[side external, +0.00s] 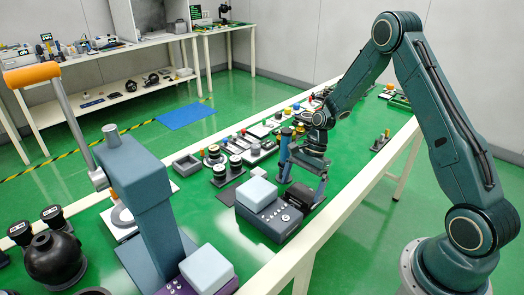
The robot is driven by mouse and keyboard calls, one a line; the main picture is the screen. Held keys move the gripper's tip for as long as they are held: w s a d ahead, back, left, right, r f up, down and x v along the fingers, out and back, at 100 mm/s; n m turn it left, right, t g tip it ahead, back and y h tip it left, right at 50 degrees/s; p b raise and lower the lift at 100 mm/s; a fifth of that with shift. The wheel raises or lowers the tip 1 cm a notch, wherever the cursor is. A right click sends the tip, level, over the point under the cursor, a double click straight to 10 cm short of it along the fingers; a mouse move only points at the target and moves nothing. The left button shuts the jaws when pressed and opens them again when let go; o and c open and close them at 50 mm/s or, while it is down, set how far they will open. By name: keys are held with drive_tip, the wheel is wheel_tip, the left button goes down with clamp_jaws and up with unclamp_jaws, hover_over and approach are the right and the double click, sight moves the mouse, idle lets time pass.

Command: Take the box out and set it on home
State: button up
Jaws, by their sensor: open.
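My gripper (303,179) is open and points down over the green table (300,240). A small dark brown block (299,194) shows below and between its fingers; I cannot tell whether they touch it. Just left of it stands a dark console (268,222) with small buttons on its front and a pale blue box-shaped top (257,191). A second pale blue box-shaped piece (207,269) sits on a purple base at the bottom edge. I cannot tell which of these is the task's box, and no home mark is readable.
A teal column (150,205) with an orange-ended lever stands at front left. A dark mat (228,195), a grey open tray (186,164) and round black-topped parts (240,163) lie left of the console. Several small items crowd the table further back. The right front strip looks clear.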

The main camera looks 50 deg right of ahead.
drive_tip(key=shift+x, duration=1.3)
drive_tip(key=shift+c, duration=0.4)
drive_tip(key=c, duration=0.9)
drive_tip(key=shift+r, duration=1.4)
